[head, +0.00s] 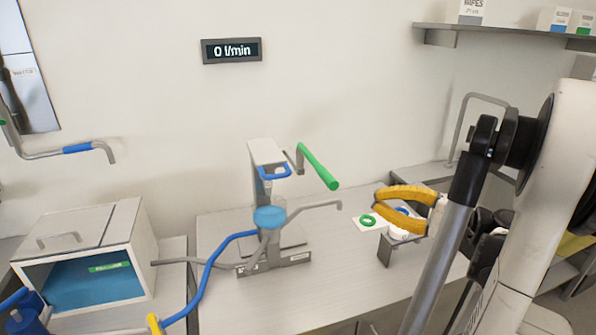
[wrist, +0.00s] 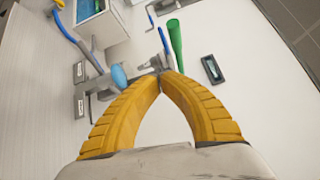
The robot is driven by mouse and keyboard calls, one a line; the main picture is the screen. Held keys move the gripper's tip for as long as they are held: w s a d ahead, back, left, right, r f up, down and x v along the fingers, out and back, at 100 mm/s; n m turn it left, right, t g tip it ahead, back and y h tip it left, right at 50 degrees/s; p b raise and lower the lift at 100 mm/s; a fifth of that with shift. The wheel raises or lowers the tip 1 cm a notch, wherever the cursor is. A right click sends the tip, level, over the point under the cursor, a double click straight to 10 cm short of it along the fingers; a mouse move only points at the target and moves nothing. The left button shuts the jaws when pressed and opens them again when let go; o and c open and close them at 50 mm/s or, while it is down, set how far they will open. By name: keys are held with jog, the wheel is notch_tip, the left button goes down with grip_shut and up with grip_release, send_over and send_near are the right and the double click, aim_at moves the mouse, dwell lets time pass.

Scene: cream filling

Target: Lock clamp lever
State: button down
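The clamp stand (head: 266,185) is upright on the bench, near the back wall. A lever with a green handle (head: 318,165) slopes down to the right from its top. The green handle also shows in the wrist view (wrist: 175,40), just beyond the fingertips. A blue loop (head: 274,171) and a blue round piece (head: 269,217) are on the stand. My gripper (head: 375,200) has yellow fingers and is right of the handle, apart from it. In the wrist view the fingertips (wrist: 166,75) meet with nothing visible between them. The clamp's jaw contact is too small to tell.
A grey pipe (head: 325,205) sticks out right of the stand. A blue hose (head: 209,270) curves left of it, near a white cabinet (head: 110,228). The wall display (head: 232,50) reads 0 l/min.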

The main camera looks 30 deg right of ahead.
jog(key=shift+t+y, duration=0.3)
jog(key=shift+t, duration=0.4)
jog(key=s+d, duration=0.1)
jog(key=s+d+r, duration=0.1)
jog(key=s+d, duration=0.1)
jog(key=shift+s+r, duration=0.15)
jog(key=shift+s, duration=0.1)
jog(key=b, duration=0.2)
send_near(315, 163)
jog(key=a, duration=0.1)
jog(key=w, duration=0.1)
jog(key=a, duration=0.1)
jog(key=shift+w+a+f, duration=0.3)
jog(key=shift+a, duration=0.05)
